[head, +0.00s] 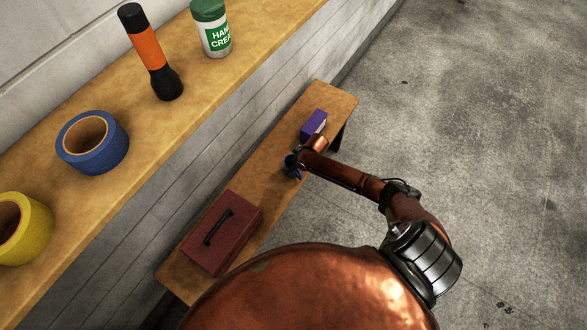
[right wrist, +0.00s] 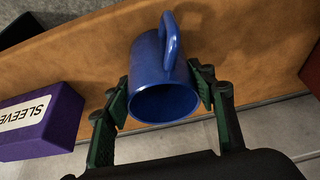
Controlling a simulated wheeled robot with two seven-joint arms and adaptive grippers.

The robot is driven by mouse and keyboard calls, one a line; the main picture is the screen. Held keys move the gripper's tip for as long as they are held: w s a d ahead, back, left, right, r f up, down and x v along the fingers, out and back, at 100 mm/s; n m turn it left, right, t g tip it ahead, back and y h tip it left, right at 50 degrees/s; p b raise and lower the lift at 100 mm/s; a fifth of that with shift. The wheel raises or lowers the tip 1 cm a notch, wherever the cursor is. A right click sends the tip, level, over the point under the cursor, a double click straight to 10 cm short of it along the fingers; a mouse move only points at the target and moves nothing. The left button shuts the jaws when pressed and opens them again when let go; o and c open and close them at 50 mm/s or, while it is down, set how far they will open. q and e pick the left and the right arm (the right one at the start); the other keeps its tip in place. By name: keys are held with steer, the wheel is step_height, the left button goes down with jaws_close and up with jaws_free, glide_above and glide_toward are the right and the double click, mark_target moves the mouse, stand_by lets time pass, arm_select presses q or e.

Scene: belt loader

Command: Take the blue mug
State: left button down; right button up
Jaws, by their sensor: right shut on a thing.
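The blue mug (right wrist: 152,62) shows large in the right wrist view, its open mouth toward the camera and its handle at the top. My right gripper (right wrist: 161,94) has one green-padded finger on each side of the mug and is shut on it. In the head view the right arm reaches to the low wooden bench (head: 268,190), where the mug (head: 290,161) is small and partly hidden by the gripper. I cannot tell whether it touches the bench. My left gripper is not in view.
A purple box labelled SLEEVE (right wrist: 42,122) stands close beside the mug. A dark red toolbox (head: 222,233) sits on the bench's near part. The higher shelf (head: 190,120) holds blue tape (head: 112,160), yellow tape (head: 38,235), a flashlight (head: 150,50) and hand cream (head: 212,30). Floor at right is clear.

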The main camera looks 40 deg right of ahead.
steer(key=c, duration=0.8)
